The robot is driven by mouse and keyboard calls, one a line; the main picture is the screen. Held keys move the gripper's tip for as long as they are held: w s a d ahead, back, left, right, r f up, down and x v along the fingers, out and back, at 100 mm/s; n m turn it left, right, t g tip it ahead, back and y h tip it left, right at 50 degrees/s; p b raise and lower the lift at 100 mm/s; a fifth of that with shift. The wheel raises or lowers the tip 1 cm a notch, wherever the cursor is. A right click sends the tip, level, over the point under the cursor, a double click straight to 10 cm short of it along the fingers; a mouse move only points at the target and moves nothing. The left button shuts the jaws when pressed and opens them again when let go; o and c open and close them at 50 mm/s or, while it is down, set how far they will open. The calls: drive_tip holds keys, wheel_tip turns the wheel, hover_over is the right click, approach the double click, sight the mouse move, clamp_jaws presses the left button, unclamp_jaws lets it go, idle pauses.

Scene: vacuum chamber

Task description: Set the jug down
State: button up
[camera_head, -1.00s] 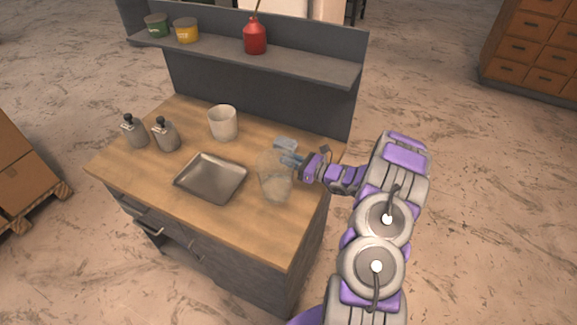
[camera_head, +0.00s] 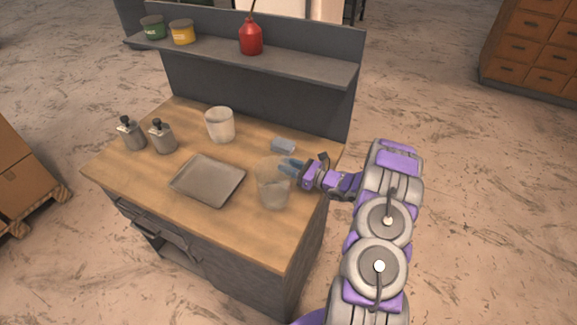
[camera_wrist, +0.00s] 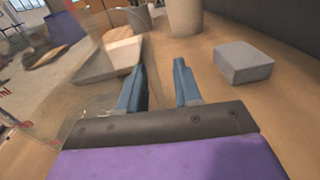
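The clear jug (camera_head: 272,188) stands upright, seemingly on the wooden worktop, near its right front part. It is see-through, so its base contact is hard to make out. In the wrist view the jug (camera_wrist: 75,95) fills the left side, with red marks on its wall. My gripper (camera_head: 286,163) is at the jug's upper right side.
A metal tray (camera_head: 208,181) lies left of the jug. A grey block (camera_head: 283,145) sits just behind my fingers. A pale mug (camera_head: 220,125) and two dispensers (camera_head: 163,137) stand farther back and left. A shelf (camera_head: 250,58) holds cans and a red bottle (camera_head: 251,36).

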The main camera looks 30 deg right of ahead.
drive_tip(key=shift+o, duration=0.4)
drive_tip(key=shift+a+r, duration=0.15)
drive_tip(key=shift+a, duration=0.3)
drive_tip(key=p+v, duration=0.2)
drive_tip(key=v, duration=0.9)
drive_tip(key=shift+d, duration=0.2)
drive_tip(key=shift+s+d, duration=0.1)
drive_tip(key=shift+s, duration=0.3)
drive_tip(key=shift+d, duration=0.1)
drive_tip(key=shift+d, duration=0.1)
drive_tip(key=shift+s, duration=0.1)
